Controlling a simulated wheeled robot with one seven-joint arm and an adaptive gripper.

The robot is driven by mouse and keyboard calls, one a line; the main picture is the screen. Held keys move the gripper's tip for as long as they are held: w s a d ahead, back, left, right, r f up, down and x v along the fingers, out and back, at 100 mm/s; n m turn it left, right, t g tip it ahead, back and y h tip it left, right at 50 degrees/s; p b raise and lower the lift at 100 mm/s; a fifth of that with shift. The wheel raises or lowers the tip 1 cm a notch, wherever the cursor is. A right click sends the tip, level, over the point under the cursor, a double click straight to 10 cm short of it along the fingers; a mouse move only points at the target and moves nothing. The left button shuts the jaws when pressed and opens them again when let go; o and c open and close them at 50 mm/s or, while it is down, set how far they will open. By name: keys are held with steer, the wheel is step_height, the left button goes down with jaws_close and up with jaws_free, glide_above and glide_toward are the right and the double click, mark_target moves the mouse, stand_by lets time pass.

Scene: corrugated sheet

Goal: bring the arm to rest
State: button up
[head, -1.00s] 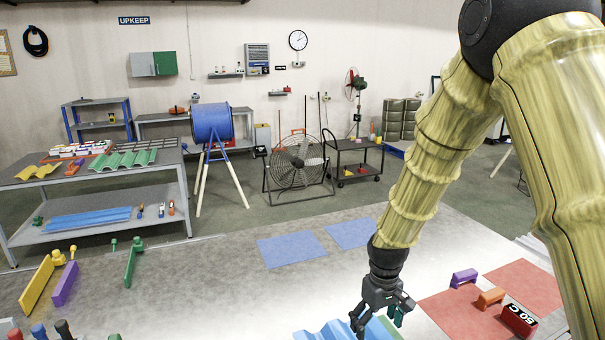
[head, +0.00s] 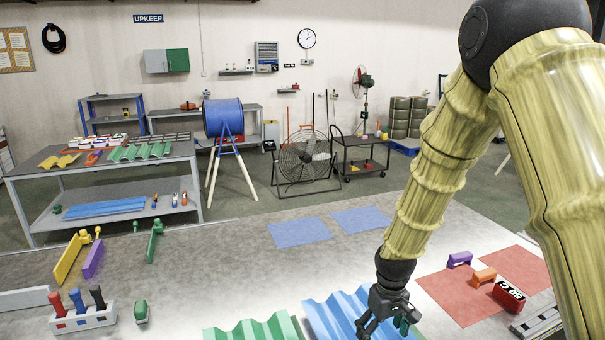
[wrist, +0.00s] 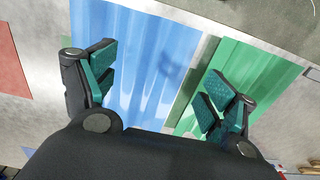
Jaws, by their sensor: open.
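My gripper (head: 386,322) hangs pointing down over the blue corrugated sheet (head: 335,318) near the front of the work table. In the wrist view, my gripper (wrist: 158,90) has its green-padded fingers spread wide apart with nothing between them. The blue sheet (wrist: 150,50) lies below and beyond the fingers. A green corrugated sheet (head: 258,330) lies left of the blue one in the head view; it also shows at the right in the wrist view (wrist: 240,75). Whether the fingers touch a sheet cannot be told.
Red mats (head: 455,297) with a purple block (head: 459,259), an orange block (head: 483,277) and a red labelled block (head: 508,295) lie right of my gripper. A white holder (head: 84,320) with coloured handles stands front left. Blue mats (head: 300,232) lie behind; the table's middle is clear.

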steer(key=s+f+m+b, duration=0.1)
steer(key=s+f, duration=0.3)
steer(key=f, duration=0.3)
steer(key=s+d+f+b, duration=0.1)
steer(key=s+f+b, duration=0.1)
steer(key=s+f, duration=0.4)
steer(key=s+f+m+b, duration=0.1)
steer(key=s+f, duration=0.2)
steer(key=f, duration=0.6)
steer(key=s+d+f+m+b, duration=0.1)
steer(key=s+f+b, duration=0.1)
steer(key=s+f, duration=0.5)
steer(key=s+d+f+m+b, duration=0.1)
steer(key=s+f+b, duration=0.2)
steer(key=s+f, duration=0.4)
steer(key=s, duration=0.8)
steer(key=shift+f, duration=0.2)
steer(key=shift+d, duration=0.1)
